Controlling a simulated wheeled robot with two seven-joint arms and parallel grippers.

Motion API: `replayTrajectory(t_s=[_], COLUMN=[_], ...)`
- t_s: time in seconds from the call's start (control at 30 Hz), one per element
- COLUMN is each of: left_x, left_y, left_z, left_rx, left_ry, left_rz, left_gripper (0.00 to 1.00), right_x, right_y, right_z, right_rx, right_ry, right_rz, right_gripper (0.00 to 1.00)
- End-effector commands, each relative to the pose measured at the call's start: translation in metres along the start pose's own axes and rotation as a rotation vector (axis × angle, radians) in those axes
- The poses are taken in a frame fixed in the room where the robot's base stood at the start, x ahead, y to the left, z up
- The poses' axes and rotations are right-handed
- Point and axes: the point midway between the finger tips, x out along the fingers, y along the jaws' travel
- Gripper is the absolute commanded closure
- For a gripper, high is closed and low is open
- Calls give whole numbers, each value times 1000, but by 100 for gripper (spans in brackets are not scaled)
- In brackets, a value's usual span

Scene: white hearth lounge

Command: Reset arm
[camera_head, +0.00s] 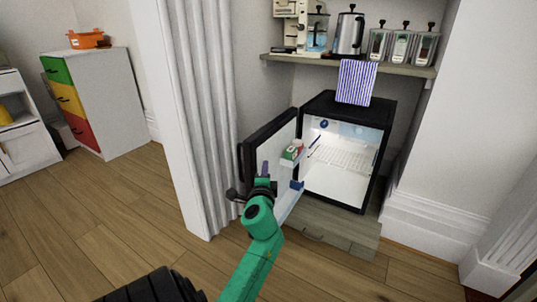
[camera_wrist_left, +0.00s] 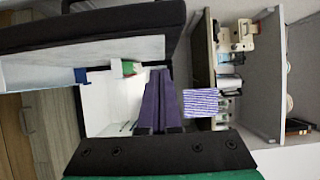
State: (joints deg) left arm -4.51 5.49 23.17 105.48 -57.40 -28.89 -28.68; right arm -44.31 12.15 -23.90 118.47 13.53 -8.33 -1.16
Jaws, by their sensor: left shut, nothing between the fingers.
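My left gripper (camera_head: 265,168) is on a green arm that reaches up from the bottom of the head view. Its purple fingers are shut with nothing between them, and they fill the middle of the left wrist view (camera_wrist_left: 160,95). It is in front of the open door (camera_head: 268,143) of a small black fridge (camera_head: 377,116). I cannot tell whether it touches the door. My right gripper is not in view.
A red, white and green carton (camera_head: 292,150) stands in the door shelf. A white column (camera_head: 185,110) is left of the fridge. Wood floor (camera_head: 110,205) is clear at left.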

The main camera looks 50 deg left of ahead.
Motion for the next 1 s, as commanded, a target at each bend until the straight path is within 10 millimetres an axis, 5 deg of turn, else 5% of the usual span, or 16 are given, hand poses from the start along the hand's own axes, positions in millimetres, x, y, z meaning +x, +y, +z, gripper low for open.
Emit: replayTrajectory(t_s=[0.3, 0.67, 0.77, 0.87, 1.0], left_x=[-54, -56, -63, -88, -165], left_y=[0, 1, 18, 60, 132], left_z=[12, 10, -15, -68, -146], left_rx=[-1, -8, -84, -270, -609], left_ry=[0, 9, 99, 284, 524], left_rz=[1, 3, 51, 191, 522], left_gripper=[100, 100, 100, 100, 100], right_x=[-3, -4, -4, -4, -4], right_y=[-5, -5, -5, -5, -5], right_z=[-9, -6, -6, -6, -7], right_rx=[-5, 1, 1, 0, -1], right_ry=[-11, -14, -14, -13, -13], right_rz=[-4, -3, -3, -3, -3], right_gripper=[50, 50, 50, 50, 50])
